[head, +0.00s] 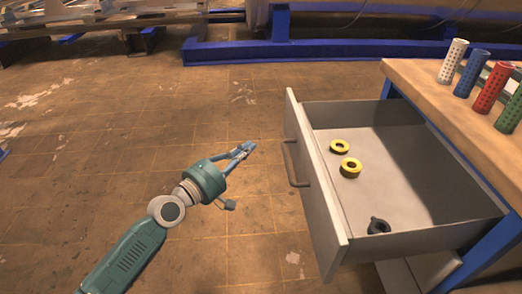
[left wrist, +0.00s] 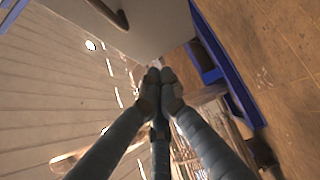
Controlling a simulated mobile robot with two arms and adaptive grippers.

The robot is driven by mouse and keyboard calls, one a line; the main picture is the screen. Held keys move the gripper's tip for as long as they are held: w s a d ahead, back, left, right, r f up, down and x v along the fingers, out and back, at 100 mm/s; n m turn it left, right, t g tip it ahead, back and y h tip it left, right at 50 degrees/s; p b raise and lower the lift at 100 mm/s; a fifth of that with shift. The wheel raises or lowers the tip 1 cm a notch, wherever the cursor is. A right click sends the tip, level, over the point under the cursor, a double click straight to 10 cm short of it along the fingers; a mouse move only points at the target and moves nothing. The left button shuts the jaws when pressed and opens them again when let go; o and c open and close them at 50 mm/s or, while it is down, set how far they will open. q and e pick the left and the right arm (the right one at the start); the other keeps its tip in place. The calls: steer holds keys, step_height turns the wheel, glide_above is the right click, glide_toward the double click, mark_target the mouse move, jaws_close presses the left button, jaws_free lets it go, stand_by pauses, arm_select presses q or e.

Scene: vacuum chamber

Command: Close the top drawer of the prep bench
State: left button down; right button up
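The top drawer (head: 318,200) of the prep bench (head: 430,88) stands pulled out toward the left in the head view. Its grey front has a bar handle (head: 294,163). In the left wrist view, a pale panel (left wrist: 160,30) with a dark handle (left wrist: 110,14) shows at the top. My left gripper (head: 247,149) is left of the drawer front, apart from the handle, and points toward it. Its fingertips (left wrist: 160,75) are together in the left wrist view with nothing between them. My right gripper is in neither view.
Two yellow-and-black rings (head: 350,167) and a dark part (head: 378,226) lie in the drawer. Several perforated cylinders, including a red one (head: 491,88), stand on the bench top. A blue frame (head: 330,49) runs along the back. The tiled floor left of the drawer is clear.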

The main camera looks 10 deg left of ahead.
arm_select(q)
steer(key=x, duration=0.4)
steer(key=d+x, duration=0.1)
steer(key=x, duration=0.3)
steer(key=s+d+x, duration=0.1)
steer(key=x, duration=0.3)
steer(key=shift+s+d, duration=0.2)
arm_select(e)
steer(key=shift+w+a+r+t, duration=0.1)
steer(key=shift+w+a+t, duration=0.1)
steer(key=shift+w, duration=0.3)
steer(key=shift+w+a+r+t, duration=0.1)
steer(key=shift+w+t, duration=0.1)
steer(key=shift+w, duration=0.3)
